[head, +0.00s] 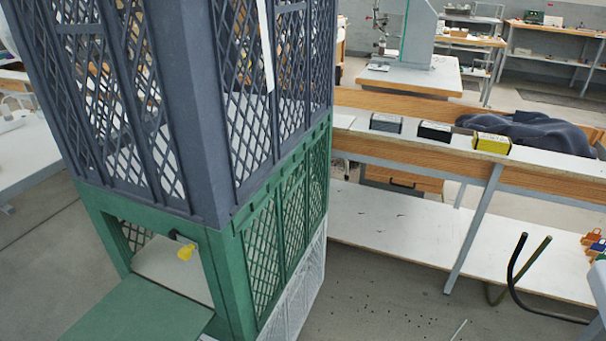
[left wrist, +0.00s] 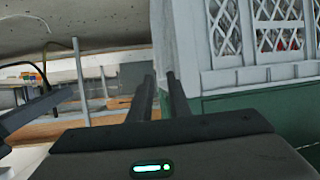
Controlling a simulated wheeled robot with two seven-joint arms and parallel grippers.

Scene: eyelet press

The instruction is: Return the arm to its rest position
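My left gripper (left wrist: 159,80) shows only in the left wrist view. Its two dark fingers stand apart with a gap between them and nothing held. A white lattice crate (left wrist: 255,75) and a green crate (left wrist: 265,108) are beside and beyond the fingers, to their right; I cannot tell the exact distance. The head view shows neither gripper, and my right gripper is in neither view.
A crate stack fills the head view's left: dark grey-blue (head: 190,120) over green (head: 230,280) over white (head: 300,300). The green one's front flap (head: 140,312) hangs open, with something yellow (head: 185,252) in the opening. A workbench (head: 545,160) bearing small boxes stands at right.

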